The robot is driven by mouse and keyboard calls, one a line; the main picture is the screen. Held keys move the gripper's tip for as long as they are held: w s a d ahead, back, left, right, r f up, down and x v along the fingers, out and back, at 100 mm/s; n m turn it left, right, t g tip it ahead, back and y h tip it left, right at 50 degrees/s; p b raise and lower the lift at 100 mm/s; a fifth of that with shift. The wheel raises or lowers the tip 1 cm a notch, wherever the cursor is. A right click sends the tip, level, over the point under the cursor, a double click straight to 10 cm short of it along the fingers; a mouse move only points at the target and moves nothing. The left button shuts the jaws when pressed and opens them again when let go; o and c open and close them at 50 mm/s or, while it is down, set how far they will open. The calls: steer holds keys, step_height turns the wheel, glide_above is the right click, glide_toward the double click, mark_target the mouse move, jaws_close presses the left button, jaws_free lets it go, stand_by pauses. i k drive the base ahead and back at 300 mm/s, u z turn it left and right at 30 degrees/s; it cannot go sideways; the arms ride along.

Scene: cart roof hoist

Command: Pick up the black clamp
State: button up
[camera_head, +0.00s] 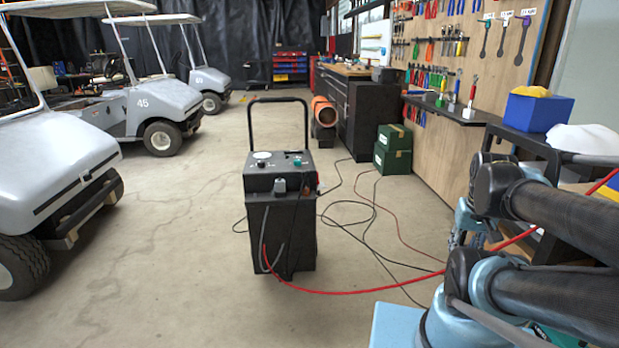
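A black battery charger cart (281,225) with a tall looped handle stands upright in the middle of the floor. A small dark grey piece (280,186) on its upper front may be the black clamp, but it is too small to be sure. A reddish piece sits at the cart's right edge. My arm comes in from the right. A dark, finger-like part below its teal joint seems to be my gripper (457,238), well to the right of the cart and apart from it. Arm links hide most of it, and I cannot see whether it holds anything.
A red cable (330,292) runs from the cart toward my arm, and black cables (375,215) loop on the floor. White golf carts (160,106) stand left. Green boxes (393,150), a workbench and a tool wall are at right. The floor left of the charger is clear.

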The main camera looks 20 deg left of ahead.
mark_target(307, 187)
steer(key=u, duration=0.35)
steer(key=i, duration=0.95)
steer(key=u, duration=0.45)
